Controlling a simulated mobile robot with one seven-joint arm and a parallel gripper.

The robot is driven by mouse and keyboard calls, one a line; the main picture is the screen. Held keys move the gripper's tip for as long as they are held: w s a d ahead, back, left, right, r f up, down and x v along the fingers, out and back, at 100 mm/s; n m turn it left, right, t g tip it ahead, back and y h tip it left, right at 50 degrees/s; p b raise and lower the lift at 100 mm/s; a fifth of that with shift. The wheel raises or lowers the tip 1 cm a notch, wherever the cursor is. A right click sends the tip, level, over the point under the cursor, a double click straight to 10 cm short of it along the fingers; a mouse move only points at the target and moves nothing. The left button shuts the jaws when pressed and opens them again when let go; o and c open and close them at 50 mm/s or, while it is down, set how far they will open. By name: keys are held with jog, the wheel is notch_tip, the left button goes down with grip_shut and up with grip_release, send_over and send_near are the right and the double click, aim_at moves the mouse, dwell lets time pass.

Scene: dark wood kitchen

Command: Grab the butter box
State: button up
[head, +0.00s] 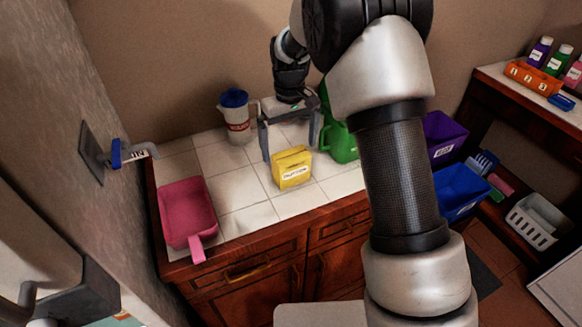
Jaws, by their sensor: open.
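The butter box (293,169) is a yellow box with a white label on its front. It sits on the white tiled counter (248,219), near its front middle. My gripper (290,154) is open with its fingers pointing down, above and behind the box in the head view. The left finger ends just left of the box's upper edge. The right finger is partly in front of the green jug. No object shows between the fingers. I cannot tell the exact depth between the fingertips and the box.
A pink scoop (187,213) lies at the counter's left front. A white pitcher with blue top (236,115) stands behind, and a green jug (340,143) is right of the box. Purple (444,136) and blue (461,191) bins are farther right. Tiles between scoop and box are clear.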

aim_at(291, 168)
notch_tip(291, 168, down, 9)
jog(key=shift+w+d+f, duration=0.1)
jog(key=shift+d+f, duration=0.05)
jog(key=shift+f, duration=0.05)
dwell(0.3)
jog(key=c, duration=1.3)
